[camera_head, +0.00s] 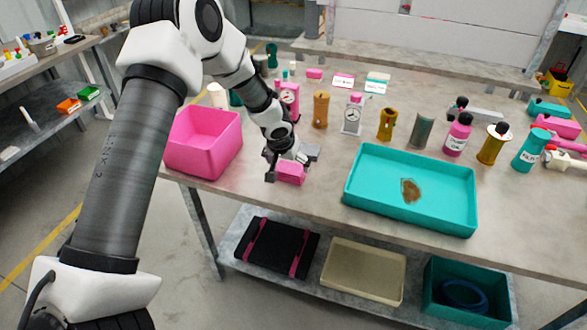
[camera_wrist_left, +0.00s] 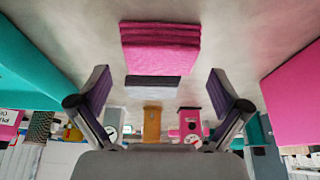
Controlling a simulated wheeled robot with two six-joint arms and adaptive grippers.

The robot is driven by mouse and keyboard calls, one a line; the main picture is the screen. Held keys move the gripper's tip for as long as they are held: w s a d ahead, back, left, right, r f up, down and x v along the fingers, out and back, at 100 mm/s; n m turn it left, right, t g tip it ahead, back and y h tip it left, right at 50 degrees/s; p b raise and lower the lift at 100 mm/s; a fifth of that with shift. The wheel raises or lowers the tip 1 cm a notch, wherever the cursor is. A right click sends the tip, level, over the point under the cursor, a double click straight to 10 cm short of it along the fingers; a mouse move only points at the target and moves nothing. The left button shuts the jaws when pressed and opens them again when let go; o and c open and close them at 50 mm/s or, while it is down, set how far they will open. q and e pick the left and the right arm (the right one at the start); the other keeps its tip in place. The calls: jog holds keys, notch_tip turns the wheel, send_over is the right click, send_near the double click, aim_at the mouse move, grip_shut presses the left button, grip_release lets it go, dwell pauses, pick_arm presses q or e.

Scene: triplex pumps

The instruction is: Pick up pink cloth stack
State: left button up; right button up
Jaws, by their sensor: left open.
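The pink cloth stack (camera_head: 291,173) lies on the grey table, right of the pink bin and left of the teal tray. My right gripper is not seen.
A pink bin (camera_head: 203,141) stands close on the left. A teal tray (camera_head: 412,188) with a brown patch is on the right. Several bottles, a pink dial device (camera_head: 287,100) and a white one (camera_head: 352,114) stand behind. Bare table lies between stack and tray.

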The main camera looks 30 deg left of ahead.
aim_at(290, 168)
pick_arm(q)
jog(key=p+x, duration=0.1)
jog(key=x, duration=0.2)
jog(key=shift+w+f, duration=0.2)
jog(key=shift+f, duration=0.15)
jog(key=c, duration=0.7)
jog(key=shift+r, duration=0.1)
notch_tip(290, 168, up, 18)
